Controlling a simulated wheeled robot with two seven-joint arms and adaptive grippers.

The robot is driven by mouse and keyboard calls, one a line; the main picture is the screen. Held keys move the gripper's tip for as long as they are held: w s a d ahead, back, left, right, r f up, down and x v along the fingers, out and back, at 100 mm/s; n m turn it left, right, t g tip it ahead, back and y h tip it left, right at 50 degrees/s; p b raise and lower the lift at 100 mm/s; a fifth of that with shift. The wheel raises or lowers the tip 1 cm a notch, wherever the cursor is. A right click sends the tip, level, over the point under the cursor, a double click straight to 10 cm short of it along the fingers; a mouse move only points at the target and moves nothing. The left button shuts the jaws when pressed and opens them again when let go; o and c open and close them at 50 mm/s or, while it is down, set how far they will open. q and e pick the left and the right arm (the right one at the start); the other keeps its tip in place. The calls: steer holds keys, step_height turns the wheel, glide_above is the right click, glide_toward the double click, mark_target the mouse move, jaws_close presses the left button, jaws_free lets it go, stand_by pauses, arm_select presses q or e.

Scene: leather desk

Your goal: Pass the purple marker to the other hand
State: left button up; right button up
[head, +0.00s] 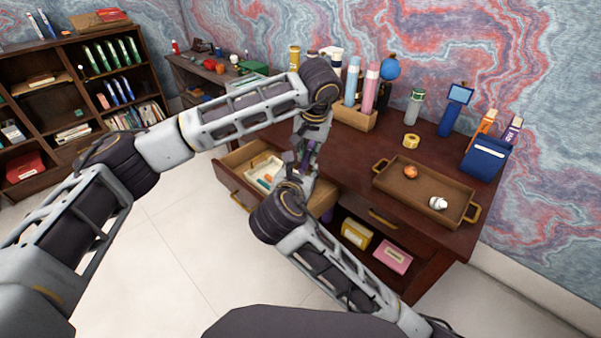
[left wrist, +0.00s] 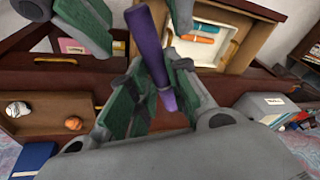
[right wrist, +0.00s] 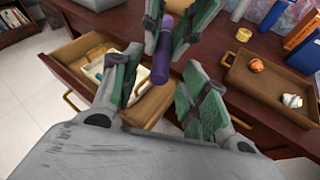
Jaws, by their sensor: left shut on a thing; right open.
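The purple marker (head: 308,157) is held above the open drawer between my two grippers. My left gripper (head: 309,128) is shut on one end of it, which also shows in the left wrist view (left wrist: 151,50). My right gripper (head: 292,180) is open and faces the left one from below. In the right wrist view the free end of the marker (right wrist: 162,62) lies between the right gripper's spread fingers (right wrist: 160,88), with gaps on both sides. In the head view the arms hide much of the marker.
The open drawer (head: 232,187) below holds a white tray with orange and teal items. On the desk (head: 350,160), a brown tray (head: 391,193) holds an orange ball and a white object. A holder (head: 353,118) with tall tubes stands behind the grippers.

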steer(key=shift+c, duration=0.4)
jaws_close()
arm_select(q)
steer(key=o, duration=0.9)
steer(key=shift+v, duration=6)
steer(key=shift+d, duration=0.1)
